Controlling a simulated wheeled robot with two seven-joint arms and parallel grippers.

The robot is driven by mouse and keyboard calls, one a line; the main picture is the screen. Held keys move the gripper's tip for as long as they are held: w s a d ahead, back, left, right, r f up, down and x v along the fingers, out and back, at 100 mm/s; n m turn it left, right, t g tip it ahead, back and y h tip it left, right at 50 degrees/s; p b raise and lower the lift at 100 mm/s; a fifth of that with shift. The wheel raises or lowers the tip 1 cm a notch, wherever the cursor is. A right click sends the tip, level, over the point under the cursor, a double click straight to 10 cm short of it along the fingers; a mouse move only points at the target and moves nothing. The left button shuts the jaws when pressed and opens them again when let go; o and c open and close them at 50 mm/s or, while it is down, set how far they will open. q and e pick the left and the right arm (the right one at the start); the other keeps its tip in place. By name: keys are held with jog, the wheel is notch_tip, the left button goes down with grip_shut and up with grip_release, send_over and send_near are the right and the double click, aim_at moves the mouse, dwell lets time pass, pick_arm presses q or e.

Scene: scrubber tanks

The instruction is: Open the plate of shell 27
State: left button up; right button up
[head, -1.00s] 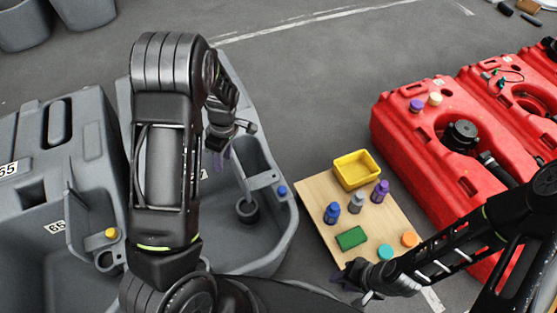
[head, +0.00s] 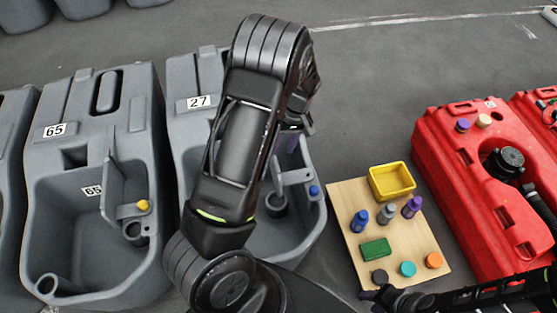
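Shell 27 is a grey tank (head: 180,135) with a "27" label (head: 199,102) on its top. My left arm crosses in front of it and hides much of its middle. Its basin shows to the right of the arm, with a grey ledge (head: 293,178), a blue cap (head: 314,190) and a dark round port. I cannot make out its plate for sure behind the arm. My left gripper (head: 292,143) is over the basin, mostly hidden by its own arm; its opening is unclear. My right gripper (head: 385,297) is low by the board's front edge, too small to judge.
Grey shell 65 (head: 52,170) stands to the left, with an upright plate (head: 114,188) and yellow cap (head: 143,205). A wooden board (head: 345,205) at right holds a yellow bin (head: 391,181), bottles, a green block and discs. Red tanks (head: 450,165) stand further right.

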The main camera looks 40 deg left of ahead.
aim_at(277, 164)
pick_arm(q)
jog(key=f, duration=0.4)
jog(key=s+a+f+b, duration=0.1)
jog(key=f, duration=0.2)
jog(key=shift+s+f, duration=0.1)
grip_shut()
dwell(1.3)
